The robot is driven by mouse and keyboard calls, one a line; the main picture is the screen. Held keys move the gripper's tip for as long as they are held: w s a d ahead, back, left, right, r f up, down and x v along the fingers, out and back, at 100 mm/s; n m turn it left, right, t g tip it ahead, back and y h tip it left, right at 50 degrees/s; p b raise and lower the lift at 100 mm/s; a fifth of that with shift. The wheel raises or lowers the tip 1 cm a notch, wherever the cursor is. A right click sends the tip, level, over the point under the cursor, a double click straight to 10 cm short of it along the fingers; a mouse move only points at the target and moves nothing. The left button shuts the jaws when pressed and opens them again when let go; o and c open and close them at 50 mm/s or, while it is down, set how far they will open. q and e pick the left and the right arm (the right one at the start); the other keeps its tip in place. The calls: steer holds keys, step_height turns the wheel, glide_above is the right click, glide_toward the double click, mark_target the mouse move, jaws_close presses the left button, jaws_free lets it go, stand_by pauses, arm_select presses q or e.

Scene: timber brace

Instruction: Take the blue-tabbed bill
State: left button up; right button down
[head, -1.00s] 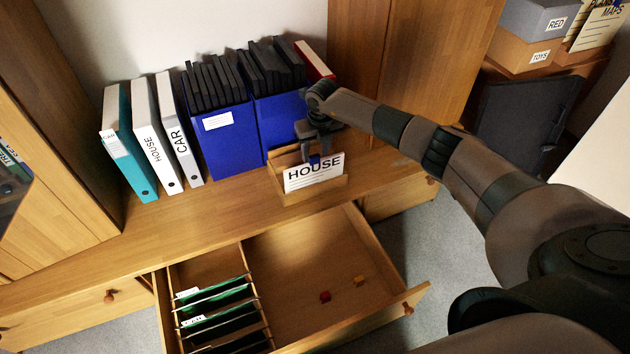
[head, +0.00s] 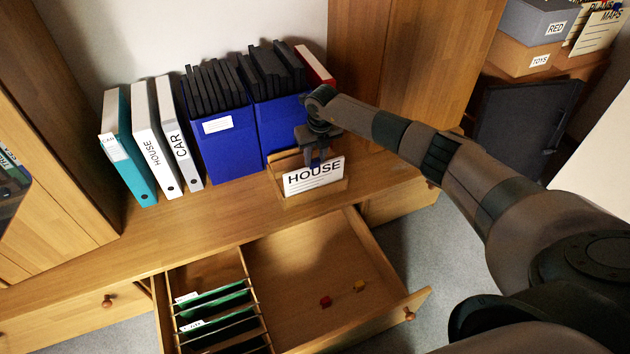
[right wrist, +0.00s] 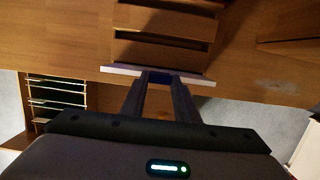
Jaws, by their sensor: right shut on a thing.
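The bill is a white sheet marked HOUSE (head: 314,178), standing at the front of a small wooden holder (head: 284,162) on the cabinet top. My right gripper (head: 317,163) reaches down over its top edge and is shut on its blue tab. In the right wrist view the right gripper (right wrist: 160,82) has the dark blue tab between its fingertips. The bill's white edge (right wrist: 118,70) runs across just beyond them. The bill still stands at the holder; its lower edge is close against the front. My left gripper is out of view.
Blue boxes (head: 228,155) of dark folders stand behind the holder. Teal and white binders (head: 150,150) stand to the left.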

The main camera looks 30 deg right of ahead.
steer(key=shift+r+p, duration=1.1)
steer(key=shift+r, duration=0.45)
step_height(320, 180, up, 8)
steer(key=p, duration=0.5)
steer(key=shift+p, duration=0.35)
stand_by(0.6)
stand_by(0.6)
